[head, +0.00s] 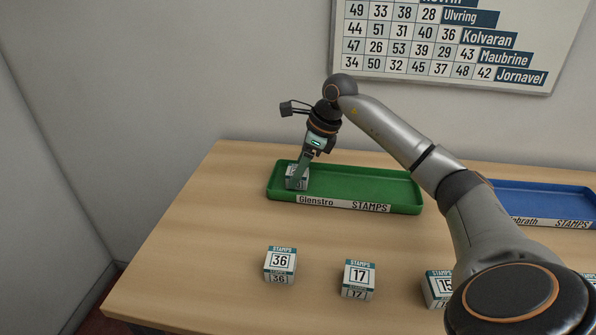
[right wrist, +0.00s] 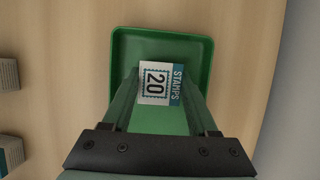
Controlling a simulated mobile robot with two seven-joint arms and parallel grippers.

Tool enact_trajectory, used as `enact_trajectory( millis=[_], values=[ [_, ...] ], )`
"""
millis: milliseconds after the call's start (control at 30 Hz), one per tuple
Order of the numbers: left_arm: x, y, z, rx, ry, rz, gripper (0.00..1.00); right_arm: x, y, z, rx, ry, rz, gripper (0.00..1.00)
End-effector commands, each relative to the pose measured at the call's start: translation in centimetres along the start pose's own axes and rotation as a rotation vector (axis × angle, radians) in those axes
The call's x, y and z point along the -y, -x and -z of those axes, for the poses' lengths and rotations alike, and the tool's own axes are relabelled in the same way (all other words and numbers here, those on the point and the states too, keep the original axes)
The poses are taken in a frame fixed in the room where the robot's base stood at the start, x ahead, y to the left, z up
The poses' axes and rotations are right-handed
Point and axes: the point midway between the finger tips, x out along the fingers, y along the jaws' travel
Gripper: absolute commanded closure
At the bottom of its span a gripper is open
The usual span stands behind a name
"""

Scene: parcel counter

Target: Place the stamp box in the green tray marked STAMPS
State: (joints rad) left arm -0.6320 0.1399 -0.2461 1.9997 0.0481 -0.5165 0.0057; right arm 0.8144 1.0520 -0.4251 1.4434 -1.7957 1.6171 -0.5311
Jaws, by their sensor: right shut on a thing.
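The green tray (head: 400,184) lies toward the back of the counter and bears a label reading Glenstro STAMPS. My right gripper (head: 297,178) reaches down over the tray's left end and is shut on a stamp box (head: 292,171). In the right wrist view the box (right wrist: 156,83) reads STAMPS and 20, and sits between the fingers (right wrist: 156,95). The green tray (right wrist: 205,50) is around and beneath the box there. I cannot tell whether the box touches the tray floor. My left gripper is not in view.
Stamp boxes marked 36 (head: 280,264), 17 (head: 357,279) and 15 (head: 437,288) stand along the counter's front. A blue tray (head: 545,200) lies at the right, partly behind my arm. A price board (head: 440,45) hangs on the wall. The counter's left part is clear.

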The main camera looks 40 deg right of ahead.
Motion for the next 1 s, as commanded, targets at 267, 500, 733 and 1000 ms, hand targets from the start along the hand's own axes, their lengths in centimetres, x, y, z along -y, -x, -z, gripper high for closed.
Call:
enact_trajectory(
  millis=[267,500,733,1000],
  values=[
    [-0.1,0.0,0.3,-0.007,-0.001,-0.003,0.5,0.0,-0.1,0.0,0.003,0.001,0.002,0.97],
    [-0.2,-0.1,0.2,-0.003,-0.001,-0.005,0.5,0.0,-0.3,0.1,0.002,0.0,0.002,0.25],
    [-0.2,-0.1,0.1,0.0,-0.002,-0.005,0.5,0.0,-0.3,0.1,0.002,0.0,0.001,0.11],
    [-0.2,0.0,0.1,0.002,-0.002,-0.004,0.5,0.1,0.7,-0.1,0.004,0.0,0.004,0.11]
  ],
)
